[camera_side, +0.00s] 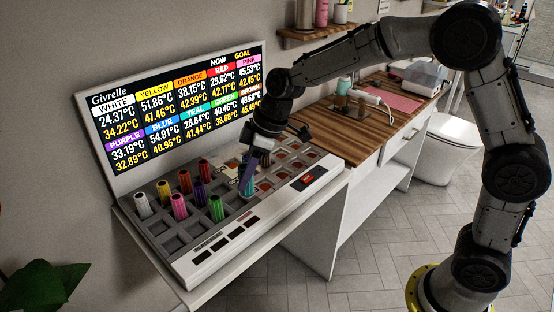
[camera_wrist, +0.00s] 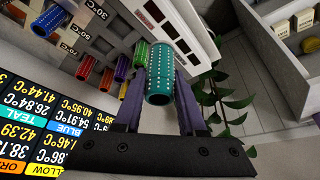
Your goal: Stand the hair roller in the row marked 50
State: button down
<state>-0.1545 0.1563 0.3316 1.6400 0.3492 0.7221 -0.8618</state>
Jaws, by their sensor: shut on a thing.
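My gripper (camera_side: 249,184) is shut on a teal hair roller, which shows clearly between the two purple fingers in the wrist view (camera_wrist: 160,82). I cannot tell whether the roller touches the tray. In the wrist view the tray carries row marks, among them a 50°C mark (camera_wrist: 68,50) and a 30°C mark (camera_wrist: 95,9). The held roller is apart from both marks in that view.
White (camera_side: 142,205), yellow (camera_side: 164,193), orange (camera_side: 185,181), red (camera_side: 204,171), pink (camera_side: 179,206), purple (camera_side: 200,194) and green (camera_side: 216,208) rollers stand in the tray's left part. A temperature display (camera_side: 105,158) rises behind. Empty sockets lie on both sides of my gripper.

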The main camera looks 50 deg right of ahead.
jog(key=w+d+m+t+h, duration=0.15)
jog(key=d+m, duration=0.35)
jog(key=d, duration=0.8)
jog(key=w+d+m+h, duration=0.2)
jog(key=d+m, duration=0.2)
jog(key=d, duration=0.9)
jog(key=w+d+f, duration=0.1)
jog(key=w+f, duration=0.2)
jog(key=w, duration=0.1)
jog(key=w+d+f, duration=0.1)
jog(key=w+f, duration=0.2)
jog(key=w, duration=0.2)
jog(key=w+d+f, duration=0.1)
jog(key=w+f, duration=0.3)
jog(key=shift+w+d, duration=0.15)
jog(key=shift+d, duration=0.05)
jog(key=shift+f, duration=1.45)
jog(key=shift+f, duration=0.1)
jog(key=shift+c, duration=2.4)
grip_release()
jog(key=shift+f, duration=0.1)
